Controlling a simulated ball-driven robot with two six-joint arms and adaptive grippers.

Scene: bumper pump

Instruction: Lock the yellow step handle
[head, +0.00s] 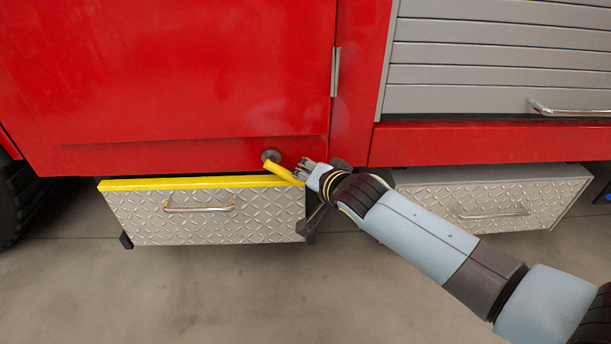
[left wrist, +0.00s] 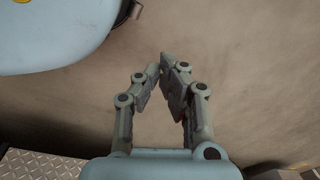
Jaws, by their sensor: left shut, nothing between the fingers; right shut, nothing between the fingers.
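The yellow step handle (head: 283,173) is a short bar on a round grey pivot (head: 271,156), low on the red truck side. It slants down to the right from the pivot. My right gripper (head: 303,168) is shut beside the bar's lower right end; I cannot tell whether they touch. The diamond-plate step (head: 150,225) with a yellow top edge sits below the handle. My left gripper (left wrist: 162,80) shows in the left wrist view, shut and empty over bare floor. It is not in the head view.
A second diamond-plate step (head: 540,190) is at the right, under a grey roller shutter (head: 480,55). A red door panel (head: 170,70) fills the upper left. A black tyre (head: 15,205) is at the far left. The floor (head: 190,290) in front is clear.

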